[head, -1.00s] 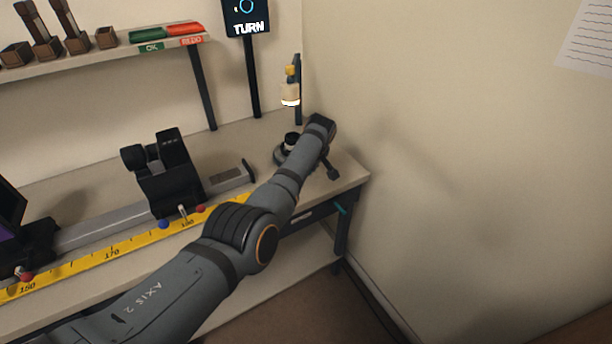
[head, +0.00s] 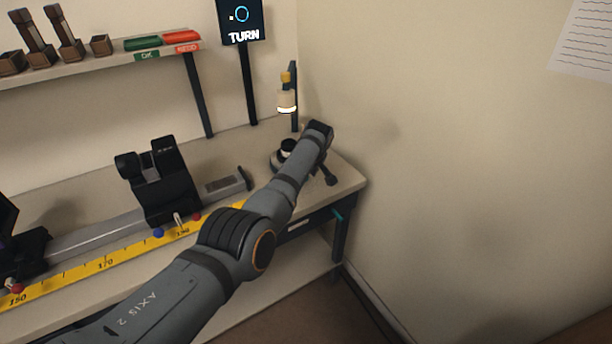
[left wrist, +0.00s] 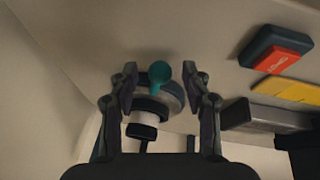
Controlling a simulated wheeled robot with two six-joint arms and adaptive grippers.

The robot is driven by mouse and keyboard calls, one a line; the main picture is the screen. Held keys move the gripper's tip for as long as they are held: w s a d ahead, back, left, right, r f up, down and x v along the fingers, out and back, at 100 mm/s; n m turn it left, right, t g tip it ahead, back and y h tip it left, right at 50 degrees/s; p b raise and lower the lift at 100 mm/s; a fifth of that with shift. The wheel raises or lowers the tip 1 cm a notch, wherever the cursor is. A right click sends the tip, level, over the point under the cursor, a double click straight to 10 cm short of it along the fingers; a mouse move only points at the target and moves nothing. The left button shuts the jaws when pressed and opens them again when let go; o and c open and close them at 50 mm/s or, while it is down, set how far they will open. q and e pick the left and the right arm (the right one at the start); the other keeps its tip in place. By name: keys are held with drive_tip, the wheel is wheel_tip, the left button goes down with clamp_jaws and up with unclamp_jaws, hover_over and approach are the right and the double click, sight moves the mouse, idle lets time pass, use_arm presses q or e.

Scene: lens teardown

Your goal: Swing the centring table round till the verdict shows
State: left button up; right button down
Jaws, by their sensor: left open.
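The centring table (head: 280,160) is a small dark round stand near the bench's right corner, partly covered by my left arm. A black-and-white cylindrical piece (head: 288,147) sits on it. In the left wrist view, the table (left wrist: 172,97) carries a teal knob (left wrist: 160,74). My left gripper (left wrist: 159,68) is open, with one finger either side of the knob and a visible gap to each. The display (head: 241,20) reads TURN under a blue ring and shows no verdict. My right gripper is not in view.
A lamp (head: 287,100) on a post stands behind the table. A rail with a black carriage (head: 160,185) and a yellow scale (head: 80,272) runs along the bench to the left. OK and REDO pads lie on the shelf (head: 110,63). A wall closes off the right.

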use_arm(q)
wheel_tip(320, 180, up, 10)
idle(0.4)
